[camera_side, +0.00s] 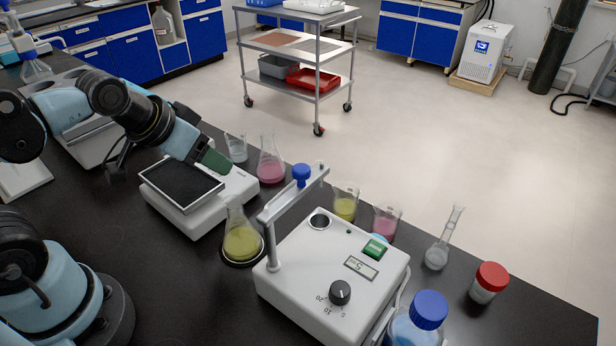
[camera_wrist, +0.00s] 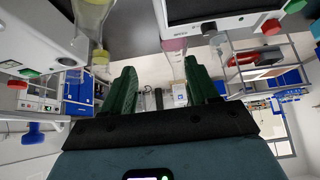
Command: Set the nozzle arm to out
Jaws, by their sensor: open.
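The white device (camera_side: 325,275) stands on the black bench in the side view, with a dial, a small display and a green switch. Its grey nozzle arm (camera_side: 290,195) runs from a post at the left corner up and to the right, past the device's back edge. A blue knob (camera_side: 301,175) sits on the nozzle arm. My gripper (camera_side: 213,158) is left of the nozzle arm, apart from it, above the black-topped white instrument. In the wrist view my gripper (camera_wrist: 162,85) has its green fingers spread with nothing held between them. A blue knob-shaped part (camera_wrist: 35,130) shows at left there.
A yellow flask (camera_side: 241,240) stands close to the device's left side. A pink flask (camera_side: 270,165), an empty-looking beaker (camera_side: 237,150), and yellow (camera_side: 345,207) and pink (camera_side: 386,222) beakers stand behind. A blue-capped bottle (camera_side: 425,315) is at front right. The black-topped instrument (camera_side: 185,190) lies below my gripper.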

